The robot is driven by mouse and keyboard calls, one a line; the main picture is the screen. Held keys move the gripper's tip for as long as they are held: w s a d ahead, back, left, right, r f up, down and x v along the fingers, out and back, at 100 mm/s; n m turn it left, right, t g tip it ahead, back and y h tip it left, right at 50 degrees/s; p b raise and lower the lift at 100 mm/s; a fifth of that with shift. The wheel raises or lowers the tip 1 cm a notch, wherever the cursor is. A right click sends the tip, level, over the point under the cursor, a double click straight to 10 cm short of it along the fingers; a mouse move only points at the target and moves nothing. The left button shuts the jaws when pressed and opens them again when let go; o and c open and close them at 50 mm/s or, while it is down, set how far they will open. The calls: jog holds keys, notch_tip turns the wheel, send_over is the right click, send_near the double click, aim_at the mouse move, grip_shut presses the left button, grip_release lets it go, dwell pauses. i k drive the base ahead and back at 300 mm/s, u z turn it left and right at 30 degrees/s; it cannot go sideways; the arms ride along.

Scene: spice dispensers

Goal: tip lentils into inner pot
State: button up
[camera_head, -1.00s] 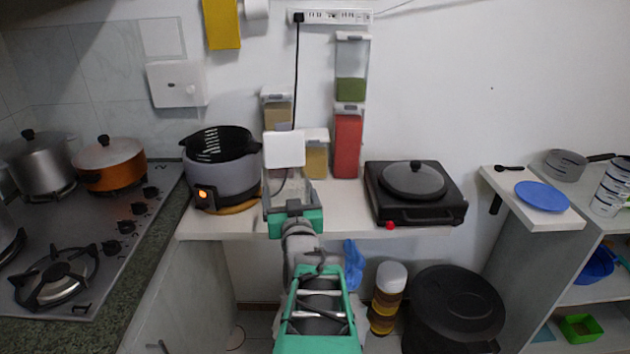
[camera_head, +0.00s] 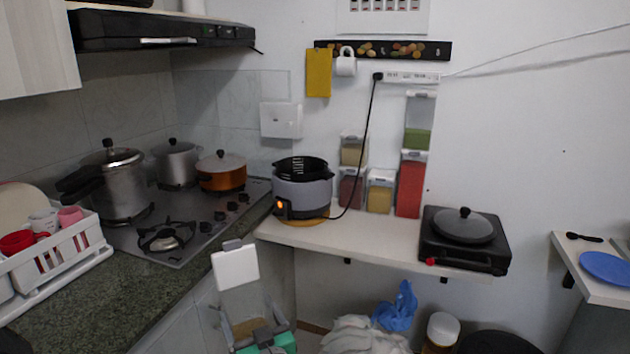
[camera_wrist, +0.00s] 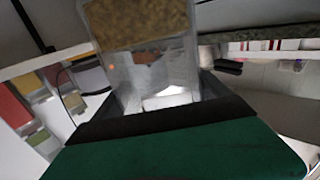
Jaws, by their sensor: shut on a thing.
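My gripper (camera_head: 262,338) is at the bottom of the head view, below and left of the shelf. It is shut on a clear dispenser (camera_head: 243,326) with tan-brown grains inside, perhaps the lentils. The dispenser's square white lid (camera_head: 235,267) stands up, swung open. In the wrist view the clear dispenser (camera_wrist: 155,72) rises beyond my dark finger pads (camera_wrist: 160,122), its grains (camera_wrist: 140,20) near the top of the picture. The black inner pot (camera_head: 301,168) sits in the grey cooker (camera_head: 300,195) on the shelf, up and right of my gripper. Its inside is mostly hidden.
Several spice dispensers (camera_head: 410,185) stand right of the cooker on the white shelf (camera_head: 375,242). A black hot plate (camera_head: 465,240) is farther right. The stove (camera_head: 165,235) and granite counter (camera_head: 90,300) lie left.

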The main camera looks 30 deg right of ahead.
aim_at(294, 168)
jog(key=u, duration=2.5)
jog(key=k, duration=1.15)
jog(key=z, duration=1.75)
jog(key=i, duration=0.95)
jog(key=z, duration=0.05)
